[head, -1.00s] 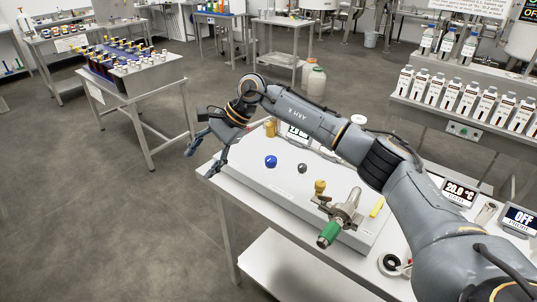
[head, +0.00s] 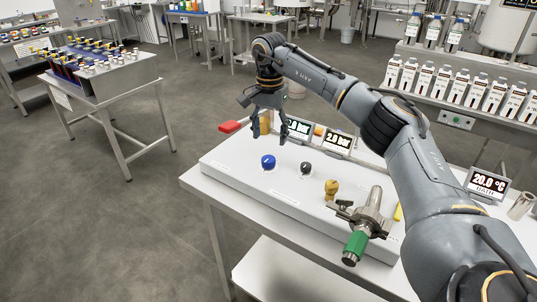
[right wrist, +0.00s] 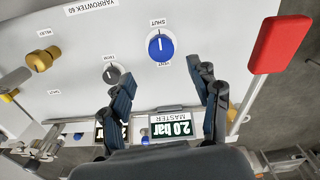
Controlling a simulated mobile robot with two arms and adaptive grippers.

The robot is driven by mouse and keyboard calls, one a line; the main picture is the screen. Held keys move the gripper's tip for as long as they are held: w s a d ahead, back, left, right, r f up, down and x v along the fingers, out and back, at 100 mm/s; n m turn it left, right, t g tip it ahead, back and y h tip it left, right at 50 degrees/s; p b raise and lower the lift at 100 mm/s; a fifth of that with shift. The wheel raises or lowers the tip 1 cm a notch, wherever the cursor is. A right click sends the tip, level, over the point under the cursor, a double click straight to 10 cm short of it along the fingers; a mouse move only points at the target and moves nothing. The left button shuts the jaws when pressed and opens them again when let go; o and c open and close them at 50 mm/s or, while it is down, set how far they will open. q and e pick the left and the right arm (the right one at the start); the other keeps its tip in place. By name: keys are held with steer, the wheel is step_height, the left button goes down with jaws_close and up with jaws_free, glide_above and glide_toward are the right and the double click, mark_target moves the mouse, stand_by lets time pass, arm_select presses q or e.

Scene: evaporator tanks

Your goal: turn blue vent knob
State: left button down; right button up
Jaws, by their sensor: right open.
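The blue vent knob (head: 268,161) sits on the white panel (head: 235,166), left of a black knob (head: 306,168). In the right wrist view the blue knob (right wrist: 160,45) shows a white pointer line toward the label SHUT. My right gripper (head: 269,139) points down above the panel's back part, just behind the blue knob and apart from it. In the right wrist view its open, empty fingers (right wrist: 170,88) spread below the blue knob, with the left finger close to the black knob (right wrist: 112,74). My left gripper is not in view.
A red paddle handle (right wrist: 280,43) stands at the panel's end, near my right finger. Pressure displays (head: 337,142) stand along the back edge. A brass knob (head: 331,188) and a green-handled valve (head: 356,245) are farther right on the panel.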

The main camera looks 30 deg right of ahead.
mark_target(269, 158)
steer(key=f, duration=0.4)
steer(key=shift+w, duration=0.2)
step_height(269, 158, down, 2)
steer(key=shift+s+f+p, duration=0.1)
steer(key=shift+f+p, duration=0.05)
steer(key=shift+p, duration=0.25)
steer(key=shift+f, duration=0.75)
steer(key=shift+c, duration=0.7)
arm_select(q)
steer(key=shift+w+d+r, duration=0.1)
steer(key=shift+w+r, duration=0.25)
steer(key=shift+w, duration=0.25)
steer(key=shift+w+r, duration=0.35)
steer(key=shift+w, duration=0.25)
arm_select(e)
steer(key=c, duration=1)
